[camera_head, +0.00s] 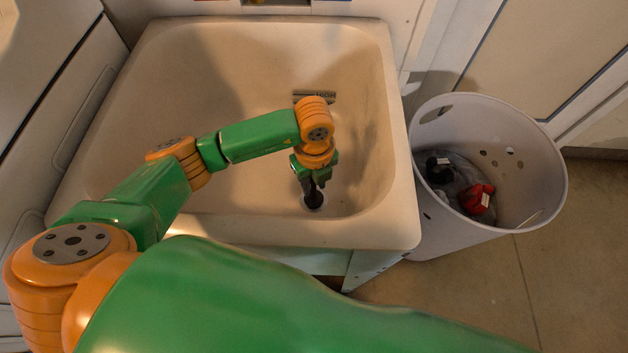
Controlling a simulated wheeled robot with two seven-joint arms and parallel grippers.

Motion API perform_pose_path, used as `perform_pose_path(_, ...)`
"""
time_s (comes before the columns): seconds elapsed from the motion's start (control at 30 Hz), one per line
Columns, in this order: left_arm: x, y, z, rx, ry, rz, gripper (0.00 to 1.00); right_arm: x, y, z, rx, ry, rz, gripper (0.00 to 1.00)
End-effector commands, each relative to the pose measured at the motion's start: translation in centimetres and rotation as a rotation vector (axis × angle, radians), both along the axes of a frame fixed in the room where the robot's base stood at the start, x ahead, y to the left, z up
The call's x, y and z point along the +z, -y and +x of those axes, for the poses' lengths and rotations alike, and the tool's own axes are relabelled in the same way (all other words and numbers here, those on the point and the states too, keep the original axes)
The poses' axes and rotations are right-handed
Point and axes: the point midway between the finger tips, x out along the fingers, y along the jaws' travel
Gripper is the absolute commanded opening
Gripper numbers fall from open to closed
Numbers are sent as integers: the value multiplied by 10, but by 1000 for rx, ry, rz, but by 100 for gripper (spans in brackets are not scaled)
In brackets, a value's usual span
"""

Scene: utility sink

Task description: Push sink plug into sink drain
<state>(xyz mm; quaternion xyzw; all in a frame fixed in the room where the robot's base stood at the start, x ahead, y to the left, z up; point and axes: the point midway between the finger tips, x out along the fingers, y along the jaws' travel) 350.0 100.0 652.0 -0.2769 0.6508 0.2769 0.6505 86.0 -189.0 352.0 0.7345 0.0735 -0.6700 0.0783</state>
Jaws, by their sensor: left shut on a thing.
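The sink (232,229) is a pale, deep basin in the middle of the view. My left arm reaches in over it from the left. My left gripper (313,184) points down in the front right part of the basin. It is shut on a small dark piece, the sink plug (314,198), at the drain. A pale drain rim (318,208) shows around the dark piece. The gripper hides much of both, and I cannot tell how deep the plug sits. My right gripper is not in view.
A white laundry basket (528,218) with dark and red items stands right of the sink. A white cabinet stands at left. The basin's left side is clear.

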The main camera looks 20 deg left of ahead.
Motion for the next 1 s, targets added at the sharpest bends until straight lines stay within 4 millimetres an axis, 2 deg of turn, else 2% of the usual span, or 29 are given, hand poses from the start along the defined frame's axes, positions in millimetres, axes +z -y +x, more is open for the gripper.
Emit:
perform_pose_path(0.2,-6,0,0,0,-1,1,0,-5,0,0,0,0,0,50)
perform_pose_path(0.23,-5,0,0,0,-1,1,40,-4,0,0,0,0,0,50)
perform_pose_path(0.33,-5,0,0,0,-1,1,67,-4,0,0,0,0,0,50)
perform_pose_path(0.67,0,0,0,0,0,0,67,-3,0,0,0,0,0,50)
perform_pose_path(0.9,50,0,1,-1,3,0,67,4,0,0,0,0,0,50)
perform_pose_path(1.0,62,0,0,0,1,-1,67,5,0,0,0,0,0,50)
